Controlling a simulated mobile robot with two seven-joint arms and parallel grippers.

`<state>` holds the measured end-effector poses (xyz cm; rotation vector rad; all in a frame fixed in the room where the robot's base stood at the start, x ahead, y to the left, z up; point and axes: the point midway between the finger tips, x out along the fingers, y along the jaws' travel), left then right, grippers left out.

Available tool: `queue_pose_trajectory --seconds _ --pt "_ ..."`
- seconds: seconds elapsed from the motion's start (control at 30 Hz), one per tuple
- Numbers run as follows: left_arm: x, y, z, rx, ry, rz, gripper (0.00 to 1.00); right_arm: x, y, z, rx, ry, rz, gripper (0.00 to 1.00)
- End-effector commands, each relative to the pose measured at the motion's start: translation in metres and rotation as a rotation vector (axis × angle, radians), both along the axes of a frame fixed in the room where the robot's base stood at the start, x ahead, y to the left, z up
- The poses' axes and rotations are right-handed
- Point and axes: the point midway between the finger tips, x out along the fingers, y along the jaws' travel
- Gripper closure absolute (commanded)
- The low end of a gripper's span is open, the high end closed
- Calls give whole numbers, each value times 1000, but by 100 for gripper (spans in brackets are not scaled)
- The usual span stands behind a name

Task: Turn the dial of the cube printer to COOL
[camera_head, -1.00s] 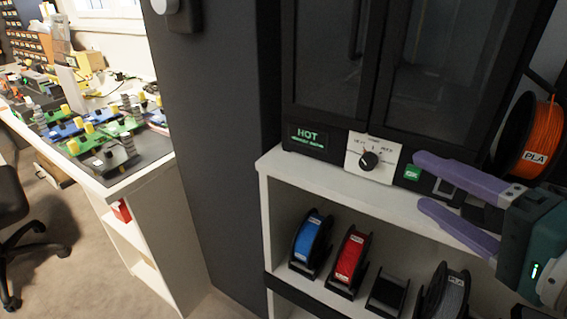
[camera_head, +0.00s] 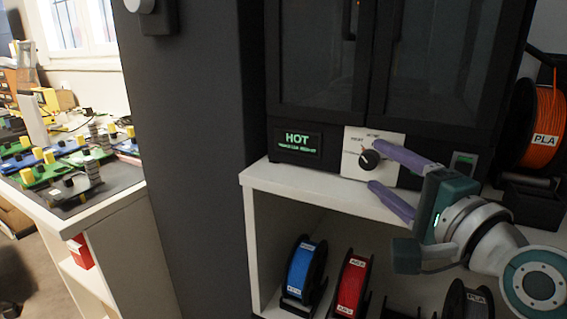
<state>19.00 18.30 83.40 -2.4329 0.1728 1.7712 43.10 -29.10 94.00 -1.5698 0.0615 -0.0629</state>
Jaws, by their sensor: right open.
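The cube printer (camera_head: 330,70) is a dark cabinet with glass doors, standing on a white shelf unit. Its black round dial (camera_head: 369,160) sits on a white plate (camera_head: 352,143) with small labels around it, too small to read surely. A display (camera_head: 297,141) left of the dial reads HOT in green. My right gripper (camera_head: 372,167) is open, its two purple fingers reaching from the right toward the dial. The upper fingertip is close to the dial's right side and the lower one is below it. I cannot tell whether either touches. My left gripper is not in view.
An orange PLA spool (camera_head: 540,128) stands right of the printer. Blue (camera_head: 304,270) and red (camera_head: 352,287) spools stand on the shelf below. A dark column (camera_head: 200,150) rises at left, beside a bench (camera_head: 100,212) with colourful parts. The shelf top (camera_head: 300,183) left of the dial is bare.

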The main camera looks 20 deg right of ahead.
Motion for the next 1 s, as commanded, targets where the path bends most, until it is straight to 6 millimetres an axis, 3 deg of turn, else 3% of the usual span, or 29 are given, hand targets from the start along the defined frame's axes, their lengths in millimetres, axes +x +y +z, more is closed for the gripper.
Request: queue_pose_trajectory --seconds 0.2,0.47,1.0 --pt "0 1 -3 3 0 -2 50 16 -1 0 0 0 1 34" --pt "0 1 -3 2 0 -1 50 17 -1 0 0 1 1 34" --pt "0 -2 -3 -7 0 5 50 17 -1 0 0 1 0 93"
